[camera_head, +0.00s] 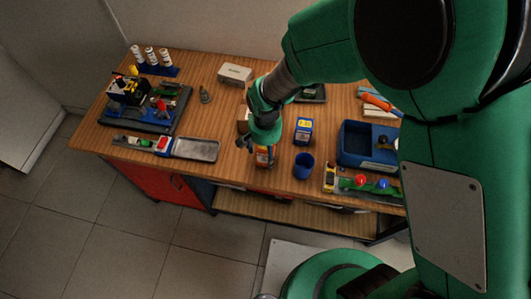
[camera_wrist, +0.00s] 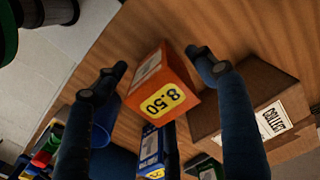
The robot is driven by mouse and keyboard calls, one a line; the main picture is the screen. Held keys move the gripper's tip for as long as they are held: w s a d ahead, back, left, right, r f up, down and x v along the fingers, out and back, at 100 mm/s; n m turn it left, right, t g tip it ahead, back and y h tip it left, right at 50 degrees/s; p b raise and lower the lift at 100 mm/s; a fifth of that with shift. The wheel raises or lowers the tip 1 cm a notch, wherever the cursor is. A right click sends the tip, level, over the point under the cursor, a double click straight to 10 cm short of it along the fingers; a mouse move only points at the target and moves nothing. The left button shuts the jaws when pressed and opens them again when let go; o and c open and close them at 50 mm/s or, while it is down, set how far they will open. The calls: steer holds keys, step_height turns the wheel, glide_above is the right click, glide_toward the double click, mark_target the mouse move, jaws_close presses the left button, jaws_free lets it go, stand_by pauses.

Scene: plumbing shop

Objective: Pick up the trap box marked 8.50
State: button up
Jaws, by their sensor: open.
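The trap box marked 8.50 (camera_wrist: 180,80) is orange with a white label and a yellow price tag. In the wrist view it lies between the two fingers of my gripper (camera_wrist: 157,60), which are spread apart. The right fingertip appears close to the box; a gap shows at the left finger. I cannot tell whether either finger touches it. In the head view the orange box (camera_head: 264,160) is near the bench's front edge, partly hidden below my gripper (camera_head: 262,150).
A blue box with a yellow tag (camera_head: 303,130) and a blue cup (camera_head: 303,167) are to the right. A blue bin (camera_head: 345,155) stands farther right.

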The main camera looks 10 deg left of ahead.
steer(key=c, duration=1.7)
steer(key=shift+c, duration=0.2)
steer(key=shift+r, duration=0.1)
steer(key=shift+r, duration=0.35)
step_height(320, 180, up, 3)
steer(key=shift+p, duration=0.3)
steer(key=s+d+r, duration=0.1)
steer(key=s+d, duration=0.8)
steer(key=s, duration=0.4)
steer(key=shift+p, duration=0.45)
